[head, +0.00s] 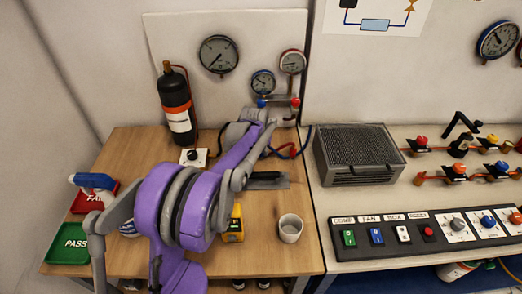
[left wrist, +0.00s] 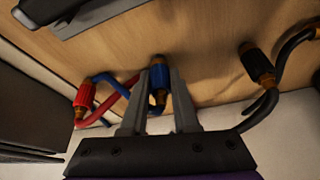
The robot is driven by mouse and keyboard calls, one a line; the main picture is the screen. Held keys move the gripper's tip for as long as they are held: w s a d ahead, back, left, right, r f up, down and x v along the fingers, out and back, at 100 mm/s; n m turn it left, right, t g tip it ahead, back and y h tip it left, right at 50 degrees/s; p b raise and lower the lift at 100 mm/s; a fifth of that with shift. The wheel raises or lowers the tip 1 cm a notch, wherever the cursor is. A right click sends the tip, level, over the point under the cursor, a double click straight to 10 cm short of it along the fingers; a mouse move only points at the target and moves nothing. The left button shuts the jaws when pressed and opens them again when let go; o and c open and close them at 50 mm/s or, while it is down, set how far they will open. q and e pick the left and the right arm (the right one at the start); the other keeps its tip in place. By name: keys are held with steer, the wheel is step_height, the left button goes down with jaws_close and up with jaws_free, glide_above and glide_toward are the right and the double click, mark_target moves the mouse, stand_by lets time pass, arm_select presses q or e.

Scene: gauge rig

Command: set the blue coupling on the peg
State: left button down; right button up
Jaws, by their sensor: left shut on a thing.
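The blue coupling (left wrist: 158,77), with a brass end and a blue hose, sits between the fingers of my left gripper (left wrist: 161,74) in the left wrist view. The gripper is shut on it, close to a wooden surface. In the head view my left arm reaches over the table to the back by the hoses; its fingers and the blue coupling are hard to make out there. I cannot make out the peg in either view. My right gripper is not in view.
A red coupling (left wrist: 84,95) and a black coupling (left wrist: 256,62) flank my left gripper. A black cylinder (head: 176,105) stands at the table's back left. A grey vented box (head: 355,153) is on the right bench. A white cup (head: 290,228) and a yellow device (head: 234,224) stand in front.

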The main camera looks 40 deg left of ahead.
arm_select(q)
steer(key=shift+f, duration=0.15)
stand_by(0.4)
steer(key=c, duration=0.8)
jaws_free()
steer(key=o, duration=0.5)
steer(key=shift+o, duration=0.2)
steer(key=v, duration=1.1)
